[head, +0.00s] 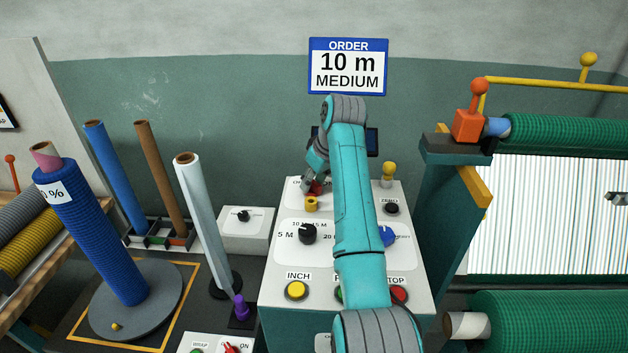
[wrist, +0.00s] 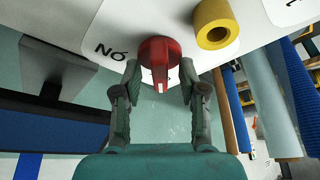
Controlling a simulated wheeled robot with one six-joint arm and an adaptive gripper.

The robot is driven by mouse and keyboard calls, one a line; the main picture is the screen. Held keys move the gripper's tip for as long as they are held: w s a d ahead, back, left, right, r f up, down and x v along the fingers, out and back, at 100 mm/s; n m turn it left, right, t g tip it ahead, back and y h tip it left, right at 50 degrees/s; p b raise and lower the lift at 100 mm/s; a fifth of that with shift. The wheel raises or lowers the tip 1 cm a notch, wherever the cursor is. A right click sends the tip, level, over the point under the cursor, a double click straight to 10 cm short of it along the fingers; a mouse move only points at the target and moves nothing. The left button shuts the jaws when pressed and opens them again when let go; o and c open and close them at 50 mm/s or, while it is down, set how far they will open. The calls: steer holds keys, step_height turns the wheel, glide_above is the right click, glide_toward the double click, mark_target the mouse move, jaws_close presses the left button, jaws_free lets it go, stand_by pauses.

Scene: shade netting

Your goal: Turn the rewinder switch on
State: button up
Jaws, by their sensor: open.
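A red rotary knob (wrist: 160,52) with a light pointer mark is on the white console panel, beside the letters ON, which appear upside down in the wrist view. In the head view this red knob (head: 316,187) is partly hidden by my gripper (head: 311,180) at the back of the console. My gripper (wrist: 159,75) is open, with one finger on each side of the knob. I cannot tell whether the fingers touch it. No label naming the rewinder is readable here.
A yellow ring-shaped part (wrist: 215,22) stands close beside the knob. The console (head: 275,260) also has a black dial (head: 308,233), a yellow INCH button (head: 297,290) and a red button (head: 399,294). Another red switch (head: 232,348) marked ON is at the bottom edge.

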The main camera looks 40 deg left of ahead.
jaws_close()
steer(key=shift+m, duration=0.3)
steer(key=m+t, duration=0.1)
steer(key=m, duration=0.1)
steer(key=m+h, duration=0.1)
steer(key=m, duration=0.1)
steer(key=shift+s+t, duration=0.15)
steer(key=shift+t, duration=0.25)
steer(key=m+t+h, duration=0.1)
steer(key=m, duration=0.4)
steer(key=shift+a, duration=0.1)
steer(key=m+h, duration=0.1)
steer(key=m, duration=0.3)
steer(key=shift+a+t+h, duration=0.1)
steer(key=shift+t+h, duration=0.2)
steer(key=shift+h, duration=0.1)
steer(key=shift+m+h, duration=0.8)
steer(key=shift+m, duration=1.4)
